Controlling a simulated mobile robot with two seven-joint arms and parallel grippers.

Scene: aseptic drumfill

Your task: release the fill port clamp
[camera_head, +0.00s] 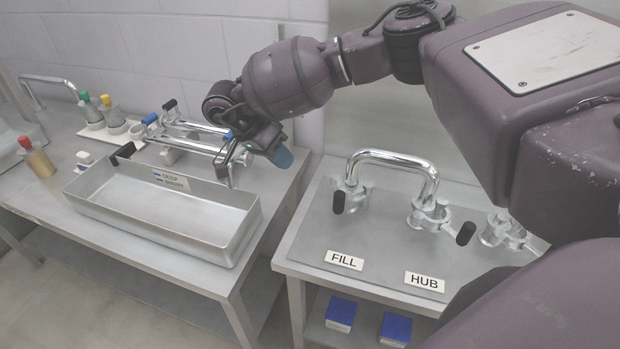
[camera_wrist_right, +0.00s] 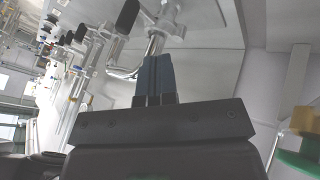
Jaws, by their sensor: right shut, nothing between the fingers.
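The fill port clamp (camera_head: 352,190) is a silver fitting behind the FILL label (camera_head: 344,260), with a black handle (camera_head: 338,203) hanging at its front left. A bent chrome pipe (camera_head: 398,158) joins it to the hub port clamp (camera_head: 430,214), which has its own black handle (camera_head: 466,233). My left gripper is out of view.
The deep metal tray (camera_head: 150,222) stands on the left bench, with chrome pipes (camera_head: 190,142) behind it. Several colour-capped bottles stand farther left. A third silver fitting (camera_head: 503,231) is right of the hub, partly hidden by my arm. A gap separates the benches.

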